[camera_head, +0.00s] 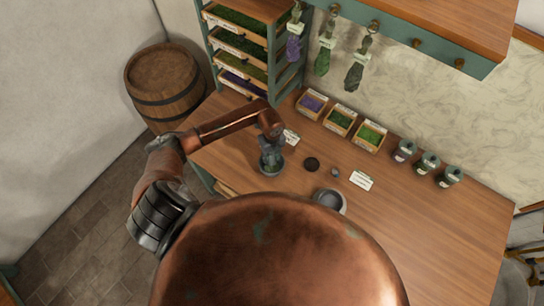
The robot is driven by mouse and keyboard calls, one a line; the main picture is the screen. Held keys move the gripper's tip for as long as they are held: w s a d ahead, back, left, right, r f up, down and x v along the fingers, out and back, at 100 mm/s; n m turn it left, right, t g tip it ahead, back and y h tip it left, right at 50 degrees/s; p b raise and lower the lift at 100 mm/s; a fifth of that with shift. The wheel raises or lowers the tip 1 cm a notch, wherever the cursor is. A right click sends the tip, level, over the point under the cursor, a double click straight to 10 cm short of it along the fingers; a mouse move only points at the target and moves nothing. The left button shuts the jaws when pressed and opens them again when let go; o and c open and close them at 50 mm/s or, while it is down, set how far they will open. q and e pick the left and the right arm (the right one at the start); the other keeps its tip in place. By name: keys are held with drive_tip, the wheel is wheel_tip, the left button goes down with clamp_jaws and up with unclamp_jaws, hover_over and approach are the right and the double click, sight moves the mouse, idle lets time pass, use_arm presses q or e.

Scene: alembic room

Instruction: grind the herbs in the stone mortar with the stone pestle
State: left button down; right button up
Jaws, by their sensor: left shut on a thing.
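My left gripper (271,153) is above the left part of the wooden table, at the end of the copper arm that comes in from the left. It is shut on a dark grey-green object (269,167); the fingers cover much of it, and I cannot tell what it is. A round grey bowl, seemingly the stone mortar (343,197), stands to its right, its near side hidden by my copper body. A small grey round thing (335,173) is just behind the bowl; I cannot tell whether it is the pestle. My right gripper is not in view.
A dark disc (312,164) and a white label (361,181) lie on the table (430,225). Herb boxes (341,121) and several jars (428,163) line the back. Shelves (240,44) and a barrel (165,85) stand at left. The table's right part is clear.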

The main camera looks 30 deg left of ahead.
sight(272, 162)
use_arm(q)
drive_tip(key=shift+f+b, duration=1.5)
drive_tip(key=shift+f, duration=1.1)
drive_tip(key=shift+f+b, duration=0.3)
drive_tip(key=shift+b, duration=0.05)
drive_tip(key=c, duration=1.4)
unclamp_jaws()
wheel_tip(272, 162, up, 12)
drive_tip(key=shift+r, duration=0.1)
